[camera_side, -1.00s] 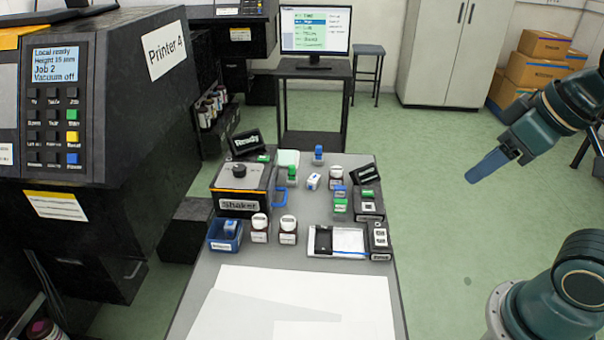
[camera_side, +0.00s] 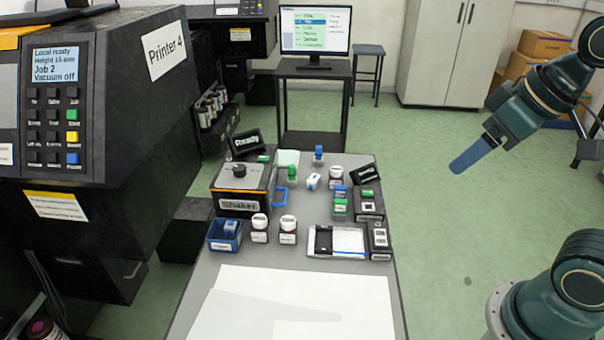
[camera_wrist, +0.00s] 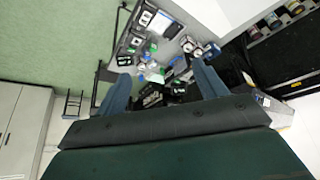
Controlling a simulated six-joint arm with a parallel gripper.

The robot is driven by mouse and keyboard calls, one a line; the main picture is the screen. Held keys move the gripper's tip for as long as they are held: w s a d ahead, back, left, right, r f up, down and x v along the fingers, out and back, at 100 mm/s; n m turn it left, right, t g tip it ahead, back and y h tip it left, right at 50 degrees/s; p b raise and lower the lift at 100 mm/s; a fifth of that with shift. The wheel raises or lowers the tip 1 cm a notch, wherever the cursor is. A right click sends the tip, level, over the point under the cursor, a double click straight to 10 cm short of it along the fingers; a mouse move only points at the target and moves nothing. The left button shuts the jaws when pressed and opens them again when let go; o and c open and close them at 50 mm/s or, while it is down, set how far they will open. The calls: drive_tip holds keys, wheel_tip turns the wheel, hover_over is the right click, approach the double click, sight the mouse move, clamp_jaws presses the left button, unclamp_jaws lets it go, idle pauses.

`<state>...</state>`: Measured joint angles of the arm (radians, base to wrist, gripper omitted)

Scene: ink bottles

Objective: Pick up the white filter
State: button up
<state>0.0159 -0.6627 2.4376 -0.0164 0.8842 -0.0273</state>
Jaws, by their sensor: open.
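A small white piece with a blue part (camera_side: 313,181) lies near the middle of the table in the side view. It may be the white filter, but it is too small to tell. My gripper (camera_side: 458,167) hangs in the air to the right of the table, well apart from everything on it. In the wrist view my gripper (camera_wrist: 161,74) shows two blue fingers spread apart with nothing held between them. The cluttered table lies beyond the fingertips there, small and partly hidden by the fingers.
The shaker box (camera_side: 240,190) and a blue bin (camera_side: 225,243) stand at the table's left. White-capped brown bottles (camera_side: 288,237) stand beside the bin. A white-topped tray (camera_side: 348,241) lies at the right. White sheets (camera_side: 280,300) cover the front. A large printer (camera_side: 100,130) stands left.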

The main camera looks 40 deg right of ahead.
drive_tip(key=w+d+f+n+g, duration=0.1)
drive_tip(key=w+d, duration=0.1)
drive_tip(key=w, duration=1)
drive_tip(key=w+d+f+n, duration=0.1)
drive_tip(key=w+d, duration=0.1)
drive_tip(key=w, duration=1)
drive_tip(key=w+d+f+n+y, duration=0.1)
drive_tip(key=w+d+f, duration=0.2)
drive_tip(key=w+f, duration=0.5)
drive_tip(key=w+d+f+n+y, duration=0.1)
drive_tip(key=w+d+f, duration=0.3)
drive_tip(key=w+f, duration=0.5)
wheel_tip(320, 180, down, 4)
drive_tip(key=shift+d+r+n, duration=0.2)
drive_tip(key=shift+d+n, duration=0.05)
drive_tip(key=shift+n, duration=0.05)
hover_over(314, 181)
drive_tip(key=d, duration=0.2)
drive_tip(key=f, duration=0.7)
drive_tip(key=shift+s+a+f, duration=0.1)
drive_tip(key=shift+s+f, duration=0.2)
drive_tip(key=shift+f, duration=0.1)
drive_tip(key=shift+f, duration=0.1)
